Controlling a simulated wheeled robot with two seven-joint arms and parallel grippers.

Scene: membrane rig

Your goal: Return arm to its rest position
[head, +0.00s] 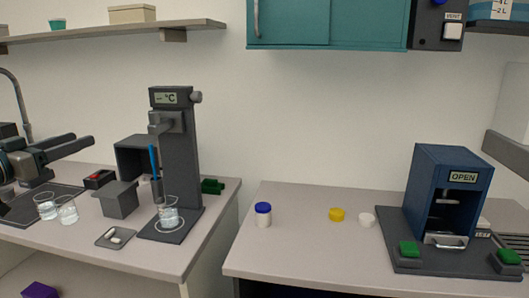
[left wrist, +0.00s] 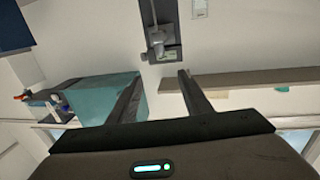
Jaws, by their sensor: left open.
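My left gripper (head: 84,141) is at the left edge of the head view, above the left bench near the sink. Its two fingers are apart, with nothing between them. In the left wrist view the spread, empty fingers (left wrist: 156,82) also show. The glass beakers (head: 67,210) stand on the bench below it, apart from the fingers. A dark column device with a °C display (head: 176,150) stands to the right of the gripper, holding a blue rod over a beaker (head: 168,215). My right gripper cannot be made out.
A blue press marked OPEN (head: 440,190) stands on the right bench. A blue-capped jar (head: 263,215), a yellow cap (head: 337,214) and a white cap (head: 367,220) lie left of it. A shelf (head: 100,37) and teal cabinet (head: 330,25) hang above. A gap separates the benches.

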